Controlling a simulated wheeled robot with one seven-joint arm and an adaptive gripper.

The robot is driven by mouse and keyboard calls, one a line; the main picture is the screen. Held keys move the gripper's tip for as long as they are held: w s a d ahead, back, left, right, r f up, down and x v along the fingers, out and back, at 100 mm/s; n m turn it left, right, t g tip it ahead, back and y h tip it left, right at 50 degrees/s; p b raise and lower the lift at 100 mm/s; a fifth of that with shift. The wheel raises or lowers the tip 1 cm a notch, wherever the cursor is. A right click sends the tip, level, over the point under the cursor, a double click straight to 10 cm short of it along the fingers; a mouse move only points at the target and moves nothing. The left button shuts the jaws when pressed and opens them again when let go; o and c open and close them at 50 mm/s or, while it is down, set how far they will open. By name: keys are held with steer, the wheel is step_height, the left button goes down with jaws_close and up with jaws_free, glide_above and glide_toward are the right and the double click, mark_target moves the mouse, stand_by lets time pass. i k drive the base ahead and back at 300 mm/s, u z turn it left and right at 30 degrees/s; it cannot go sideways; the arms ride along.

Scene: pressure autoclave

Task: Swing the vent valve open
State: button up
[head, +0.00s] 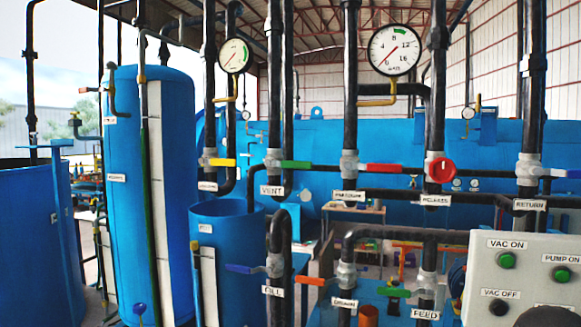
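The vent valve (272,160) is a pale grey body on a vertical black pipe, left of the picture's middle in the head view. A white VENT label (271,190) sits just below it. Its green lever handle (296,165) points right, about level and across the upright pipe. Nothing touches the handle. My gripper is not seen in this view; a dark rounded shape cut off at the bottom right corner may be part of my arm.
Other levers stand close by: yellow (222,162) to the left, red (382,168) to the right, blue (241,269) below. A red round handle (441,170) is further right. A grey control panel (535,262) with green and dark buttons fills the lower right. Vertical black pipes crowd the middle.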

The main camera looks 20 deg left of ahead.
mark_target(284, 165)
steer(key=k, duration=1.25)
steer(key=u, duration=0.6)
steer(key=i, duration=0.4)
steer(key=u, duration=0.75)
steer(key=i, duration=0.7)
steer(key=z, duration=0.5)
steer(key=i, duration=0.8)
steer(key=z, duration=0.85)
